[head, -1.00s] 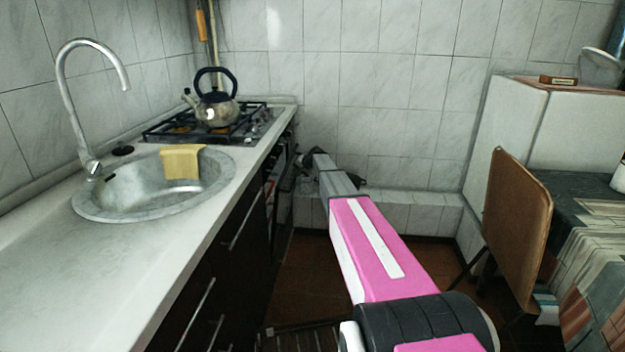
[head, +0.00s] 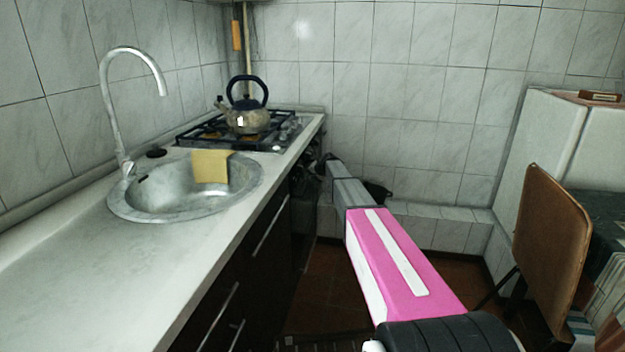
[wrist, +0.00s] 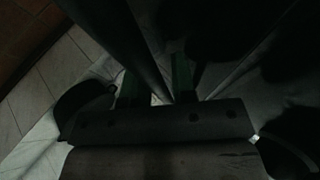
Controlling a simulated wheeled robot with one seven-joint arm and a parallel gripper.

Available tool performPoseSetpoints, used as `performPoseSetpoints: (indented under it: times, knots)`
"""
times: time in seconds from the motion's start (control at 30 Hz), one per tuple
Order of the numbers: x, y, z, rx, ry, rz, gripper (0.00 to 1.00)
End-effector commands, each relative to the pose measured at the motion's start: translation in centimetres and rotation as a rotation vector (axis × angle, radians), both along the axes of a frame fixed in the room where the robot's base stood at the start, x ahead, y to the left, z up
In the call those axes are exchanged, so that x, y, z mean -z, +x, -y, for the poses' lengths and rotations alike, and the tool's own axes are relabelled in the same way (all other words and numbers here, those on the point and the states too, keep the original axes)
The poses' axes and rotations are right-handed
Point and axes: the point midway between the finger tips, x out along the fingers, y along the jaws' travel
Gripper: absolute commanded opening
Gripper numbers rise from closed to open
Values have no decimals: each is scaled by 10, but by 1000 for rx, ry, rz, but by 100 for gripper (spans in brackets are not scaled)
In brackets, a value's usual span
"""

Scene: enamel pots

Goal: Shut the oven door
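The oven (head: 304,205) is built in under the hob at the far end of the counter. Its dark front is seen at a steep angle, so I cannot tell how far its door stands open. My gripper (head: 322,166) is at the end of my outstretched arm, close to the oven front near the top; its fingers are too small to make out there. In the wrist view my gripper (wrist: 156,80) has its two dark green fingers apart. A long dark bar or edge runs diagonally between them; I cannot tell whether they touch it.
The counter (head: 130,270) with the sink (head: 185,190) runs along the left. A kettle (head: 246,120) stands on the hob (head: 215,133). A tiled ledge (head: 440,228) is at the back. Floor between is open.

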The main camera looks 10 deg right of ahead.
Motion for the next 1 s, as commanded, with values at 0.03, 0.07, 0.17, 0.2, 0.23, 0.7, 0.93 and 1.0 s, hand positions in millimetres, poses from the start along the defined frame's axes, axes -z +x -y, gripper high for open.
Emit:
performPoseSetpoints:
  times: [0.03, 0.07, 0.17, 0.2, 0.23, 0.7, 0.93, 1.0]
  knots:
    - [0, 3, -6, -3, 7, 1, 27]
    - [0, 3, -6, -3, 7, 1, 27]
    - [0, 3, -6, -3, 7, 1, 27]
    - [0, 3, -6, -3, 7, 1, 27]
    - [0, 3, -6, -4, 7, 0, 27]
    - [-37, -28, 19, 0, 5, 3, 27]
    - [-65, -52, 40, 0, 2, 2, 27]
    - [-71, -57, 45, 0, 1, 2, 27]
